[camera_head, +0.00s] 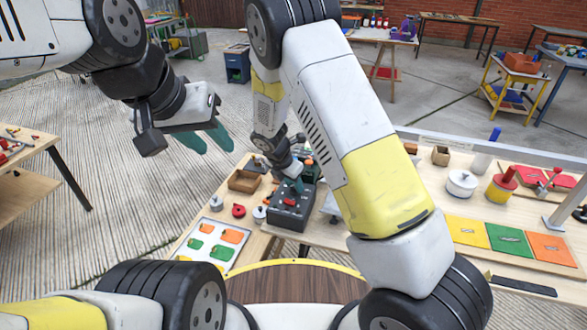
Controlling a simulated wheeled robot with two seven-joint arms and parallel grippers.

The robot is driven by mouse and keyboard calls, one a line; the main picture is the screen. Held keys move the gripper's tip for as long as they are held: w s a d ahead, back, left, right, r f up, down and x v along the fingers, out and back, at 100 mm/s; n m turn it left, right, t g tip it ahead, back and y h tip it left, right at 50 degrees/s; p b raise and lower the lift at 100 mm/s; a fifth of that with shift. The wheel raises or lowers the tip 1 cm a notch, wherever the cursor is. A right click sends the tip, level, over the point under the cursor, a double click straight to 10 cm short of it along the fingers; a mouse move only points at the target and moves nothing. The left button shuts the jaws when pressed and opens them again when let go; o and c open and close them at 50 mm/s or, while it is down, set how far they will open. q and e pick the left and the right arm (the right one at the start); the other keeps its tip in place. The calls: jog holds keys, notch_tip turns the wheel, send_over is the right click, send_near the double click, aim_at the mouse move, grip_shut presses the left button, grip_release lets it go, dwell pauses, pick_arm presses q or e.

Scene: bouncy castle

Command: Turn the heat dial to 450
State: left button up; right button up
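A dark control box (288,218) stands on the wooden workbench near the middle of the view, with a small red part (290,201) on its top face. I cannot make out the heat dial or its markings; my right gripper covers part of the box's top. My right gripper (296,185) points down at the back of the box top, with its teal fingertips at or just above it. Whether it is open, shut or touching is too small to tell. My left gripper (207,141) hangs in the air at the upper left, away from the bench, its teal fingers apart and empty.
Left of the box are a wooden tray (244,181), a red round piece (238,211) and a white board with coloured pieces (212,244). Right of my arm are a white pot (462,183), a red-and-yellow container (500,186) and coloured panels (506,239).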

grip_shut()
